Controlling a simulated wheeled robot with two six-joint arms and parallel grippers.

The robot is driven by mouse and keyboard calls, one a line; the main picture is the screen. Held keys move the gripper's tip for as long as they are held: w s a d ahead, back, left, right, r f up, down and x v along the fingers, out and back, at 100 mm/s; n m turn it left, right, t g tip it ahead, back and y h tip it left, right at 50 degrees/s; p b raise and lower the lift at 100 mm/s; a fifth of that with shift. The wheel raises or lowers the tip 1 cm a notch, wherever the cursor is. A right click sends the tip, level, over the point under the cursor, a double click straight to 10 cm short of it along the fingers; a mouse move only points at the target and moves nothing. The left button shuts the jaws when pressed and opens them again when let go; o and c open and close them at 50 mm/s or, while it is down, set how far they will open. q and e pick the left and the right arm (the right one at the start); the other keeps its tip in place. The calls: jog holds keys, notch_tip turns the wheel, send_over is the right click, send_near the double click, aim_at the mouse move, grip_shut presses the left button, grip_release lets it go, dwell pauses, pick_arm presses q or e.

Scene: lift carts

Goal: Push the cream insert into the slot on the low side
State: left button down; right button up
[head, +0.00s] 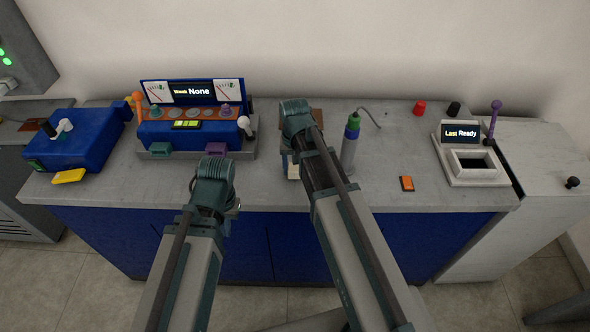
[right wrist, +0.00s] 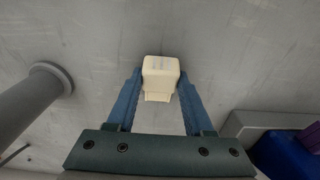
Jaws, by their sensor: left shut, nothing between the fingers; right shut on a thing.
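The cream insert (right wrist: 160,76) is a small block with a narrower lower part, held between the blue fingers of my right gripper (right wrist: 160,88) in the right wrist view. A pale bit of the insert (head: 292,172) shows beside my right gripper (head: 288,160) in the head view, over the counter's front half. My left gripper (head: 232,206) is shut and empty near the counter's front edge, mostly hidden by its own wrist. I cannot make out which opening is the low-side slot.
A blue gauge console (head: 196,133) stands left on the grey counter (head: 385,185). A blue box (head: 78,140) is far left.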

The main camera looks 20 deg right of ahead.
aim_at(295, 168)
grip_shut()
jog(key=shift+r, duration=0.1)
notch_tip(295, 168, up, 6)
jog(key=p, duration=0.6)
dwell(0.6)
